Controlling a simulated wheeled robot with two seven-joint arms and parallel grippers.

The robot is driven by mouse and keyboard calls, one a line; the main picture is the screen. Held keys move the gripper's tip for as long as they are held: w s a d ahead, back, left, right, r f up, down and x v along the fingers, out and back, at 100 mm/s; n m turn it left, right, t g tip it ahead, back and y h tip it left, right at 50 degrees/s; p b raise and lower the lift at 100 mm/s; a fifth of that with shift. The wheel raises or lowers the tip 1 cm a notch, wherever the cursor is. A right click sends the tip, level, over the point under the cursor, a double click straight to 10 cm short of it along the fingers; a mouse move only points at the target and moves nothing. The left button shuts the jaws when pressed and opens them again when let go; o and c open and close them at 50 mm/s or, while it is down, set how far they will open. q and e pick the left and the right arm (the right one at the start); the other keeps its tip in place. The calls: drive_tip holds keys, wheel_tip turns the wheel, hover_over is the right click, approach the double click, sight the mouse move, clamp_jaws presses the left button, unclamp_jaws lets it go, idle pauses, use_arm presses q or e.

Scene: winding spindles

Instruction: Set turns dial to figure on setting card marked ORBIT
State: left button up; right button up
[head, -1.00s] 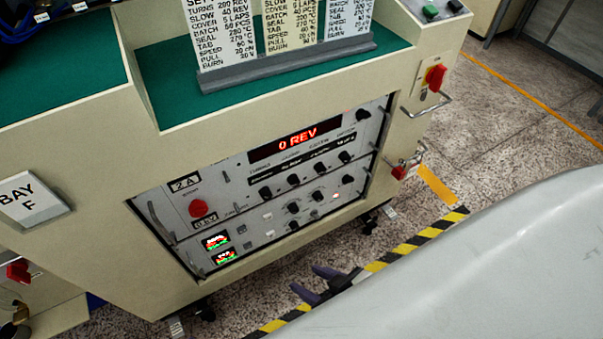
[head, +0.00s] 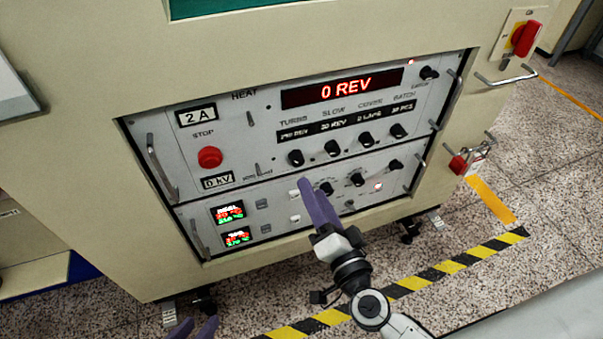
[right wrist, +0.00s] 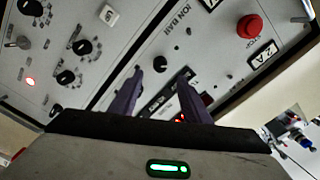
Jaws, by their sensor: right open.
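The turns dial (head: 295,157) is the leftmost black knob in the upper row of the grey panel, under the label TURNS. The small figure strip (head: 323,131) above the row is blurred. My right gripper (head: 318,200) is in front of the panel, just below and right of this dial. In the right wrist view its purple fingers (right wrist: 160,75) are apart, with a black knob (right wrist: 160,64), apparently the turns dial, showing in the gap. No setting card shows now.
The red display (head: 341,89) reads 0 REV. The slow (head: 332,148), cover (head: 365,139) and batch (head: 398,131) knobs sit to the right. A red stop button (head: 209,157) is left. Metal handles (head: 162,166) stick out at the panel sides.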

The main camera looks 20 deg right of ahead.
sight(299, 163)
drive_tip(key=w+b, duration=0.1)
drive_tip(key=w, duration=0.7)
drive_tip(key=shift+w+a, duration=0.15)
drive_tip(key=shift+w, duration=0.05)
drive_tip(key=c, duration=1)
